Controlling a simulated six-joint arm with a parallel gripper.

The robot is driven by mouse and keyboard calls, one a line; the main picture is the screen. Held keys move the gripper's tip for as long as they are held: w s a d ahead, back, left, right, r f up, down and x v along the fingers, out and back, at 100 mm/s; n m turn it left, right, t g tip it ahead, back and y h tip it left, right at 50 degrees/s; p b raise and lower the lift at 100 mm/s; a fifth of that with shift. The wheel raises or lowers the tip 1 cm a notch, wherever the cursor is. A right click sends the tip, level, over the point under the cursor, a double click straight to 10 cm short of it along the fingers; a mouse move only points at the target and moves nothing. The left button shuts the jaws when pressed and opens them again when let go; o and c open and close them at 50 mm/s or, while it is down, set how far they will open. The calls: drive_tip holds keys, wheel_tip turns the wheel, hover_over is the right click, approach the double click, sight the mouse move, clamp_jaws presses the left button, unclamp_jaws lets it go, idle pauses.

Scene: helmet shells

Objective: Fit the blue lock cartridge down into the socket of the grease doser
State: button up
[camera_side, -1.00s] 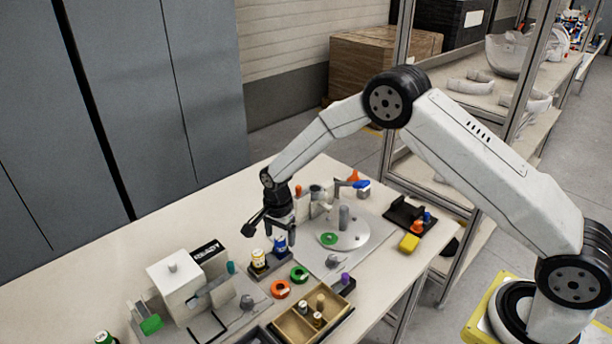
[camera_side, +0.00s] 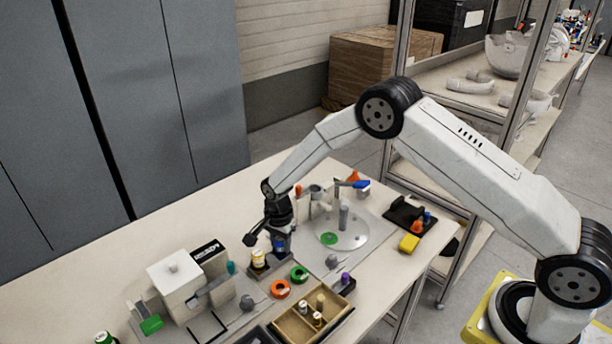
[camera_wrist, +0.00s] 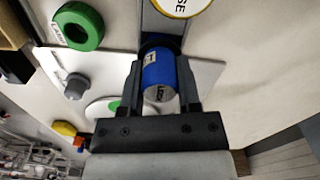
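The blue lock cartridge (camera_side: 280,246) stands upright in a small dark holder (camera_side: 262,270), beside a yellow-and-white cartridge (camera_side: 258,258). In the wrist view the blue cartridge (camera_wrist: 158,75) sits between the two fingers of my gripper (camera_wrist: 160,88). My gripper (camera_side: 279,232) points down over it in the side view and hides its top. The fingers lie close along both sides; I cannot tell whether they press on it. A white box with a READY sign (camera_side: 207,251) stands to the left. I cannot tell for certain which fixture is the grease doser, and no socket is clearly seen.
A grey plate with a round disc (camera_side: 350,236) and upright posts lies to the right. The table behind the gripper is clear.

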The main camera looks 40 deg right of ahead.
clamp_jaws()
drive_tip(key=shift+r, duration=0.15)
drive_tip(key=shift+r, duration=0.8)
drive_tip(key=s+d+r, duration=0.1)
drive_tip(key=s+r, duration=1)
drive_tip(key=s, duration=0.3)
drive_tip(key=shift+d, duration=0.2)
